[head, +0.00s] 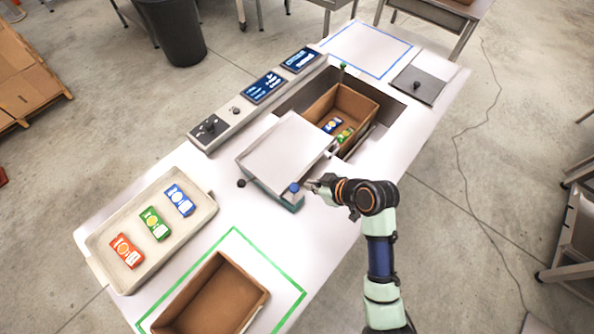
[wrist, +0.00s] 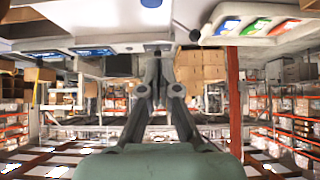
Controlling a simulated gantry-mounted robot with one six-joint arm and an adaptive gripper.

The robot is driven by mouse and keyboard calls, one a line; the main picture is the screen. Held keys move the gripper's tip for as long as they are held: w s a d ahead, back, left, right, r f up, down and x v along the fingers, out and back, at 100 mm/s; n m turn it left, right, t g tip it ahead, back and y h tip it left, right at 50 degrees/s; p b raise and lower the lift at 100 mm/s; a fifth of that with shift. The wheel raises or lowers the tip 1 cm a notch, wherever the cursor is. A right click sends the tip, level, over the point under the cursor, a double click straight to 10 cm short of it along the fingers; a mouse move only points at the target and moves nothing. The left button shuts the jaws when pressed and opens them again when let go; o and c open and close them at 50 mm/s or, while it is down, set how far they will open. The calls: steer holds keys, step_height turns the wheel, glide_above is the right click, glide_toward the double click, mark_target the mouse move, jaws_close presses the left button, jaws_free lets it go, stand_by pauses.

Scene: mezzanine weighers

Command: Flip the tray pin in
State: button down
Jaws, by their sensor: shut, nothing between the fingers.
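A grey metal tray (head: 285,150) sits at the middle of the bench, beside a recessed bay. A blue knob (head: 294,187), which looks like the tray pin, stands at the tray's near right corner. My gripper (head: 310,186) is shut and empty, its tips just right of the blue knob; I cannot tell whether they touch it. In the wrist view my gripper (wrist: 158,52) shows its fingers together, and a blue spot, probably the knob (wrist: 151,3), is at the top edge.
A cardboard box (head: 358,106) with blue and green packs stands in the bay. A shallow bin (head: 205,190) holds red, green and blue packs. An open carton (head: 215,295) lies within the green outline. A control panel (head: 222,118) runs behind the tray. The blue-outlined area (head: 368,48) is clear.

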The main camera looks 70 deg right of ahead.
steer(key=shift+s+d, duration=0.35)
steer(key=shift+s, duration=0.15)
glide_above(292, 186)
steer(key=s, duration=0.2)
steer(key=f, duration=0.5)
steer(key=f+b, duration=0.1)
steer(key=f, duration=0.1)
steer(key=shift+a+f, duration=0.15)
steer(key=shift+a, duration=0.25)
step_height(292, 186, down, 2)
steer(key=shift+s+f, duration=0.15)
steer(key=shift+f, duration=0.7)
